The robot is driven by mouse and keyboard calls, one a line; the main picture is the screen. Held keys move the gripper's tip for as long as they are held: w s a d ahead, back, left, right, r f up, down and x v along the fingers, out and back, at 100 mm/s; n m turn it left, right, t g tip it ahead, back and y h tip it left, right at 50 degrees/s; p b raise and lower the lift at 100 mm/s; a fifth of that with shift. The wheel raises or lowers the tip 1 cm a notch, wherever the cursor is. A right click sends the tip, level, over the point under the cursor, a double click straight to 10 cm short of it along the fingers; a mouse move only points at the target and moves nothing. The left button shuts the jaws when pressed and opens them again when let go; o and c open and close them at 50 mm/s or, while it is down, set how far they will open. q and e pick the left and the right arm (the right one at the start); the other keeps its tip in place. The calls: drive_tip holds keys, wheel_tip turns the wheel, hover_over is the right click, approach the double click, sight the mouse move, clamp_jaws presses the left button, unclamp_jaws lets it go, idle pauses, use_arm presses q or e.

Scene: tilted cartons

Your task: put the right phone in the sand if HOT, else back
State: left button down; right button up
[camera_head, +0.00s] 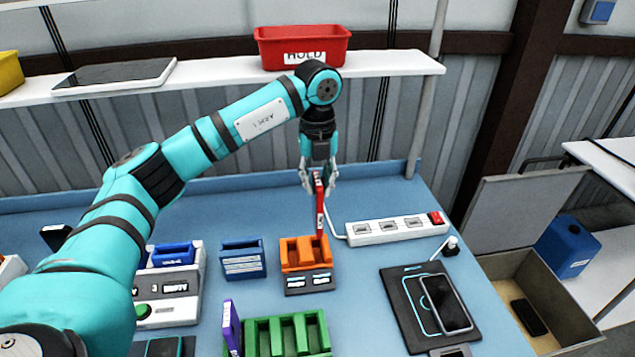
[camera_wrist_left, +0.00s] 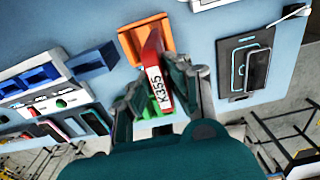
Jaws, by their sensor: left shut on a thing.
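My left gripper (camera_head: 319,180) is shut on an upright red slab (camera_head: 320,208) with a white label. In the left wrist view the slab (camera_wrist_left: 156,72) reads K355. Its lower end overlaps the orange dock (camera_head: 299,254); I cannot tell whether it is in a slot or just above. The dock's two small displays are too small to read surely. A dark phone (camera_head: 444,302) lies on a black pad (camera_head: 393,290) at the right. An open box (camera_head: 561,297) with a sand-coloured floor stands beyond the table's right edge, another dark phone (camera_head: 528,317) inside. My right gripper is out of view.
A white power strip (camera_head: 362,240) lies right of the orange dock. A blue holder (camera_head: 243,262), a green rack (camera_head: 288,337) and a purple slab (camera_head: 231,325) stand near. A red HOLD bin (camera_head: 302,46) sits on the shelf above. Clear table lies between dock and pad.

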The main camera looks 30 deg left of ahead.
use_arm(q)
drive_tip(key=shift+r, duration=0.2)
drive_tip(key=shift+r+p, duration=2.1)
drive_tip(key=shift+r, duration=0.85)
drive_tip(key=shift+f, duration=0.1)
